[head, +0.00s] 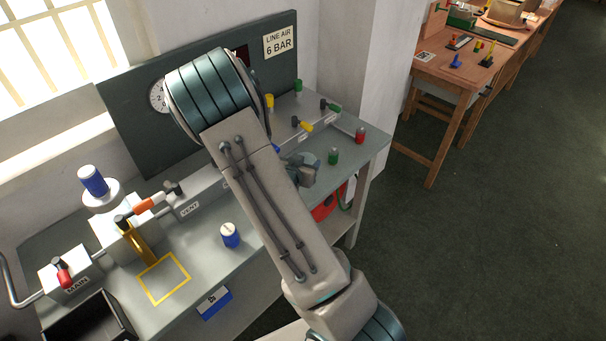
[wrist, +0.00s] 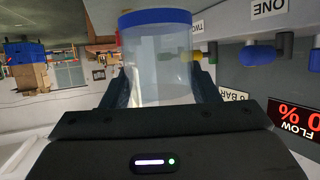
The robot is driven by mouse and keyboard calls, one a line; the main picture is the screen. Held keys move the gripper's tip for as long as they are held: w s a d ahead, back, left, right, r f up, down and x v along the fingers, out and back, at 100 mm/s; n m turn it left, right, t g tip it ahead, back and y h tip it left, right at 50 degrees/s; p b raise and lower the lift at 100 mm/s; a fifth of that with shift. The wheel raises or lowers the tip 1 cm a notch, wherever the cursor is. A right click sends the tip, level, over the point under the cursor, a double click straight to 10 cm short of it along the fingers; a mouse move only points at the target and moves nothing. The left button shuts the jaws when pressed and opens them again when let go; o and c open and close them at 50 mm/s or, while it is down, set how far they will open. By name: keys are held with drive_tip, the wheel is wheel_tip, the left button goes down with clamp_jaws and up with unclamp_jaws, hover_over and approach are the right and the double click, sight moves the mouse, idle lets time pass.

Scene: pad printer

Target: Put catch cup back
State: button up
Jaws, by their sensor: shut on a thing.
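The catch cup, a clear cylinder with a blue band (wrist: 157,62), stands between the two dark fingers of my gripper (wrist: 160,88) in the wrist view. The fingers are shut on its sides. Nothing shows inside the cup. In the head view my arm hides the cup and most of the gripper. A yellow square outline (head: 144,291) is marked on the grey bench (head: 205,262) at the lower left, and its inside is empty.
A blue canister with a white top (head: 230,236) stands right of the square. A pipe row with valve handles, including an orange one (head: 148,204) and a red one (head: 63,272), runs behind. A black open box (head: 88,322) is at front left. A wooden table (head: 450,75) stands far right.

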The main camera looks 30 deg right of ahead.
drive_tip(key=shift+w+f+b, duration=0.2)
drive_tip(key=shift+f+b, duration=1.05)
drive_tip(key=shift+f, duration=0.9)
drive_tip(key=shift+f+b, duration=0.25)
drive_tip(key=shift+b, duration=0.05)
drive_tip(key=o, duration=1.2)
drive_tip(key=shift+r, duration=0.1)
drive_tip(key=shift+r, duration=0.1)
